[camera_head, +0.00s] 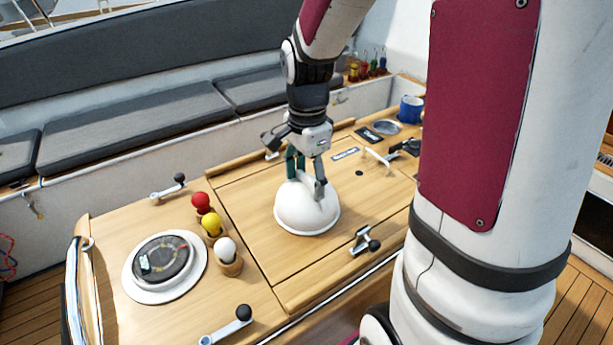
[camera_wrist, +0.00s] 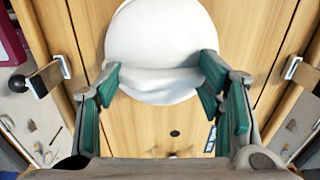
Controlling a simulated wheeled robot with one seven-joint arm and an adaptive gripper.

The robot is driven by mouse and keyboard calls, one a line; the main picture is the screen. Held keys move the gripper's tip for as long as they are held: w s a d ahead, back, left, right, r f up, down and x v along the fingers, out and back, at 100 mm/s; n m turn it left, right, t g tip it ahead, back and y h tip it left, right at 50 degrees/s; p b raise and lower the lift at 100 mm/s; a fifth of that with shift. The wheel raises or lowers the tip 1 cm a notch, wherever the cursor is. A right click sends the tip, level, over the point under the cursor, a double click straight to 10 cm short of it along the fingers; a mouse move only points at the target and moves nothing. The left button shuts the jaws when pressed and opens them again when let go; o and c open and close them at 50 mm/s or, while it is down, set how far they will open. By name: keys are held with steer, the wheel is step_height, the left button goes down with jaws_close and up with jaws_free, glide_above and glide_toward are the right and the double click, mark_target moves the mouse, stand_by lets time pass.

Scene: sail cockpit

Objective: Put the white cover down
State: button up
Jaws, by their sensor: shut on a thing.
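The white cover (camera_head: 306,212) is a smooth dome over the middle panel of the wooden cockpit table (camera_head: 252,226). My gripper (camera_head: 306,180) is above it, with its green-padded fingers shut on the raised part at the dome's top. In the wrist view the white cover (camera_wrist: 160,45) fills the top middle, with the fingers of my gripper (camera_wrist: 160,88) on either side of it. The cover looks upright, and its rim appears at or just above the wood. I cannot tell whether it touches the table.
A round compass (camera_head: 163,262) is set in the table at left. Red (camera_head: 201,202), yellow (camera_head: 212,223) and white (camera_head: 227,250) balls stand in holders beside it. A metal latch (camera_head: 365,241) is right of the cover. A blue mug (camera_head: 410,108) stands at the far right.

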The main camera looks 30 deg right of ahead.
steer(key=shift+f, duration=0.1)
steer(key=o, duration=1.2)
step_height(320, 180, up, 11)
steer(key=s+a+r+n+t, duration=0.1)
steer(key=s+a+n, duration=0.2)
steer(key=n, duration=0.3)
steer(key=s+a+r+n+t, duration=0.1)
steer(key=s+a+n+t, duration=0.1)
steer(key=s+n, duration=0.4)
steer(key=s+a+r+n+t, duration=0.1)
steer(key=s+a+n, duration=0.3)
steer(key=s+n, duration=0.1)
steer(key=shift+s+r+n+t, duration=0.1)
steer(key=shift+s+n+t, duration=0.15)
steer(key=shift+n+t, duration=0.2)
